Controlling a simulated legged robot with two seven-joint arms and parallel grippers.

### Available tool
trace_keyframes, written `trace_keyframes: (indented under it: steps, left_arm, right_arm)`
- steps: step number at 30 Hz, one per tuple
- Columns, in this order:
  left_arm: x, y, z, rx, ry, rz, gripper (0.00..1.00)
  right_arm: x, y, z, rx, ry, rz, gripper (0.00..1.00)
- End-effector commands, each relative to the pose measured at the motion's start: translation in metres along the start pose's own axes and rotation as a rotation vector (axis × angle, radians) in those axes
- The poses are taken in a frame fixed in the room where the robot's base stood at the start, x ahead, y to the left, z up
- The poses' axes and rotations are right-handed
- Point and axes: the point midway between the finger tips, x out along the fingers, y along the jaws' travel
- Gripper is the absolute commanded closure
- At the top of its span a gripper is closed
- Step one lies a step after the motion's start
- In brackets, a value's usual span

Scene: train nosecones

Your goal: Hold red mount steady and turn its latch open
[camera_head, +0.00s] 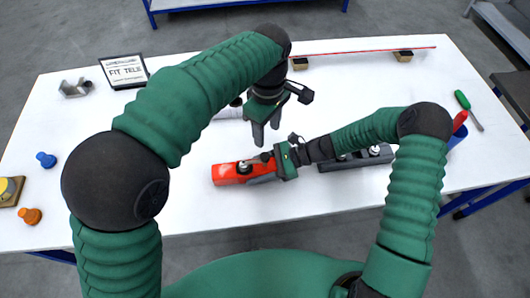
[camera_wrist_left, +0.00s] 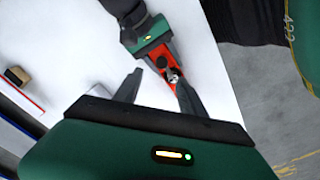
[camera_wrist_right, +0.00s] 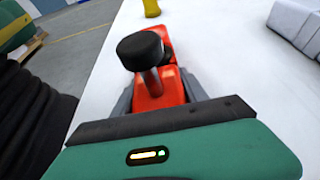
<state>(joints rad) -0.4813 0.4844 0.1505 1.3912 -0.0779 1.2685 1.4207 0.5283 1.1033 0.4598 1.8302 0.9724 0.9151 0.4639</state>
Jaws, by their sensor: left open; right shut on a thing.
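The red mount (camera_head: 225,173) lies on the white table, in front of me in the head view. It carries a black round knob on a metal stem, clear in the right wrist view (camera_wrist_right: 140,51); I cannot tell whether this is the latch. My right gripper (camera_head: 268,167) is shut on the mount's body (camera_wrist_right: 171,45), one finger on each side. My left gripper (camera_head: 266,134) is open and empty, pointing down above and just beyond the mount. In the left wrist view the mount (camera_wrist_left: 157,56) and a metal fitting (camera_wrist_left: 173,76) appear between its open fingers.
A dark grey mount (camera_head: 335,164) lies right of my right gripper. A screwdriver (camera_head: 470,110) and blue cup (camera_head: 457,140) are at the right. Blue (camera_head: 46,160) and orange (camera_head: 31,216) knobs are at the left. A red rod (camera_head: 350,51) on blocks spans the back. The front middle is clear.

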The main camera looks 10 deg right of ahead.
Motion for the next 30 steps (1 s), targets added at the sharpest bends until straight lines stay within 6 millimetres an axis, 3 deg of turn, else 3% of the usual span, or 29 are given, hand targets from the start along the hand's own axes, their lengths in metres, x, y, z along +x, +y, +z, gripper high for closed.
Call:
trace_keyframes:
  steps: [9, 13, 17, 24, 30]
  left_arm:
    - [0.075, -0.003, -0.002, -0.001, -0.005, -0.004, 0.52]
    - [0.097, -0.002, -0.001, -0.001, -0.004, -0.003, 0.52]
    - [0.107, -0.001, 0.0, -0.001, -0.004, -0.003, 0.52]
    - [0.108, -0.001, 0.0, -0.001, -0.004, -0.001, 0.52]
    - [0.108, -0.001, 0.0, -0.001, -0.004, -0.001, 0.78]
  right_arm:
    - [0.002, 0.0, 0.001, -0.001, 0.0, 0.001, 0.98]
    - [0.001, 0.0, 0.001, -0.001, -0.001, 0.001, 0.98]
    - [0.0, 0.0, 0.001, -0.001, -0.001, 0.001, 0.98]
    - [0.0, 0.0, 0.001, 0.0, -0.001, 0.0, 0.98]
    - [0.0, 0.0, 0.001, 0.0, -0.001, 0.0, 0.98]
